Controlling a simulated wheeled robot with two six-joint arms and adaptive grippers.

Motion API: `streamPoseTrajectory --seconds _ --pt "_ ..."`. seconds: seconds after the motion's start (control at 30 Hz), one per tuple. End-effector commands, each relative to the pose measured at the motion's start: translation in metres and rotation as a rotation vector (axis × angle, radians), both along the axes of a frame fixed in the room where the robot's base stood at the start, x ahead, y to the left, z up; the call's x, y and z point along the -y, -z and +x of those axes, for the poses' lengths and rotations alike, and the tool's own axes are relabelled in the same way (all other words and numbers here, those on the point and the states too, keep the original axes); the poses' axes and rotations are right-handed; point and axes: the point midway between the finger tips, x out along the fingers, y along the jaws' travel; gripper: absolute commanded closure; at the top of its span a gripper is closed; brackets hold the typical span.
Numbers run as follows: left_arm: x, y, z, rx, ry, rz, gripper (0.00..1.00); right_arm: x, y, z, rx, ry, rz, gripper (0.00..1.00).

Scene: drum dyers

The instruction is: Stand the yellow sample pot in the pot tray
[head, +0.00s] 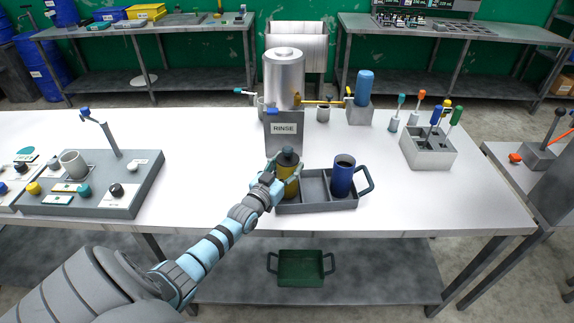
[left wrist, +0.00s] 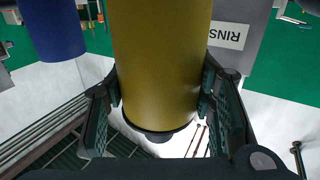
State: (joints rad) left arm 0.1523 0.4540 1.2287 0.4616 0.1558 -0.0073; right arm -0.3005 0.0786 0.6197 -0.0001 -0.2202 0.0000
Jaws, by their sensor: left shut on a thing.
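The yellow sample pot (head: 289,182) has a dark grey top and stands upright at the left end of the dark grey pot tray (head: 318,205) in the head view. My left gripper (head: 283,175) is shut on it. In the left wrist view the pot (left wrist: 162,65) sits between both fingers (left wrist: 160,100), which touch its sides. Its base is hidden, so I cannot tell whether it rests on the tray floor. A blue pot (head: 343,177) stands in the tray's right compartment; it also shows in the left wrist view (left wrist: 55,30). The middle compartment looks empty.
The rinse stand (head: 283,130), with a metal tank (head: 284,78), is just behind the tray. A grey tool block (head: 428,150) stands to the right, a grey panel (head: 85,195) to the left. A green crate (head: 301,268) lies on the lower shelf. The table between is clear.

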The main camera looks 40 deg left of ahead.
Motion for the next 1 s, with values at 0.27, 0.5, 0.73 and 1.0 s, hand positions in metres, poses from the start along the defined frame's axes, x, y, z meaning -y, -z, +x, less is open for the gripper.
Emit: streamPoseTrajectory --seconds 0.27,0.5,0.73,1.0 --pt "0.0001 0.0079 0.0004 0.003 0.001 0.000 1.00 0.0011 0.0085 0.0003 0.001 -0.001 -0.001 0.27" --pt "0.0003 0.0078 0.0003 0.003 0.001 0.000 1.00 0.0017 0.0081 0.0004 0.001 -0.001 -0.002 0.27" --pt "0.0002 0.0133 0.0004 0.003 0.001 0.000 1.00 0.0017 0.0129 0.0005 0.001 -0.001 -0.002 0.27" --pt "0.0002 0.0130 0.0004 0.003 0.001 0.000 0.44 0.0016 0.0126 0.0007 0.001 -0.001 -0.002 0.27"
